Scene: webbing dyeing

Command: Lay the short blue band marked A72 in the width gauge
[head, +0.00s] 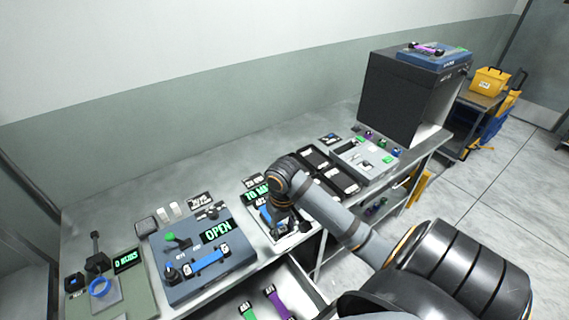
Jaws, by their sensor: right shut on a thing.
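My right gripper (281,222) points down over a small device with a lit green display, which looks like the width gauge (252,183). It is shut on a short blue band (265,216), largely hidden by the gripper. Its marking is not readable. The band is at or just over the gauge's bed; I cannot tell whether it touches. Another blue band (207,260) lies across the blue-grey machine (165,258) whose display reads OPEN. My left gripper is not in view.
An open drawer below holds a purple band (276,302) and a green one (247,312). Dark trays (340,180) and a grey sorting tray (376,172) lie right of the gauge, before a black cabinet (398,95).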

